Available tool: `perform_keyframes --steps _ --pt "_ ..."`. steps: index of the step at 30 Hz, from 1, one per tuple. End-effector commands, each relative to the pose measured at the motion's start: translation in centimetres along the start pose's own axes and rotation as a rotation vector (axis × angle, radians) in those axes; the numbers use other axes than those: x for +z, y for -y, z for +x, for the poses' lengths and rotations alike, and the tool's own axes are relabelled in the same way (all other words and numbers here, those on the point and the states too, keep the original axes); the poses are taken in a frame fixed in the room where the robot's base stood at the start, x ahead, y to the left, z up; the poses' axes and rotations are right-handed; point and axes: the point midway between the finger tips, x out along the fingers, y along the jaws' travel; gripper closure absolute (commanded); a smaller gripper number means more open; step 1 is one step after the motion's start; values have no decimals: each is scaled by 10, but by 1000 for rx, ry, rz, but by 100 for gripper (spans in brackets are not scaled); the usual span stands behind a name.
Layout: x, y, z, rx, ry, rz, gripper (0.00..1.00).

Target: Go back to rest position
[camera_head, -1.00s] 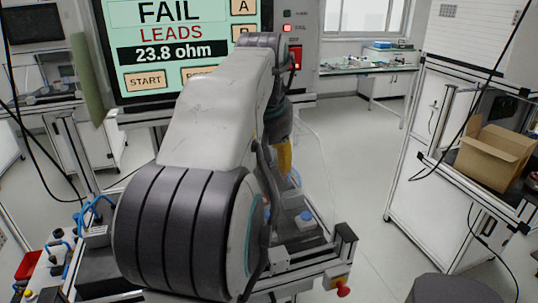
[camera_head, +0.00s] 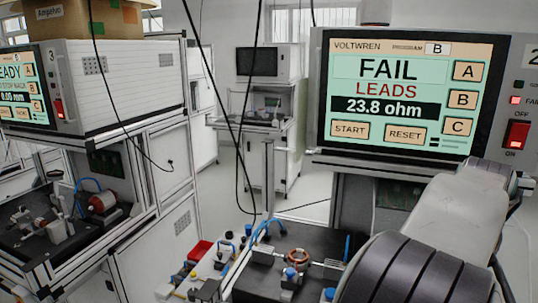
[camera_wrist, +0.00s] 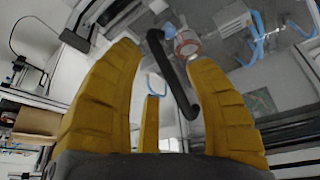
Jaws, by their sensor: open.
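My gripper (camera_wrist: 163,55) shows in the wrist view with its yellow fingers spread apart and nothing held between them. A dark bent bar (camera_wrist: 170,75) crosses the view between the fingers; I cannot tell how far off it is. Beyond it is a round reddish and white part (camera_wrist: 187,42) on a grey surface. In the head view my arm fills the lower right and my gripper is out of sight. A copper-wound ring (camera_head: 299,257) sits on the dark test bench, left of my arm.
The test screen (camera_head: 402,95) reads FAIL, LEADS, 23.8 ohm, with a red switch (camera_head: 517,135) at its right. A second station (camera_head: 120,80) stands at the left, with a cardboard box (camera_head: 92,20) on top. Black cables hang in between. Open floor shows behind.

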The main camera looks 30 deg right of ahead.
Motion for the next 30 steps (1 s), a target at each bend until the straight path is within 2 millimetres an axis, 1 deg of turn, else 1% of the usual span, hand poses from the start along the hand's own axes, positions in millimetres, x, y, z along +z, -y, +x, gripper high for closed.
perform_keyframes --steps 1,2,5,8,9,11,12,14,15,18,21,24,30 --pt "15 2 8 -3 22 12 51" --pt "23 6 11 -6 33 15 51" --pt "53 26 22 -26 69 -11 51" --pt "88 56 27 -57 102 -82 51" --pt "104 70 28 -73 116 -124 51" --pt "128 88 28 -95 133 -193 51" --pt "144 100 27 -111 142 -244 51" --pt "167 115 25 -134 155 -324 51" --pt "183 123 23 -148 164 -378 51" --pt "219 140 16 -185 179 -516 51" --pt "249 153 8 -223 177 -651 51" --pt "273 164 -3 -267 160 -783 51" --pt "302 187 -31 -370 90 -1008 51"
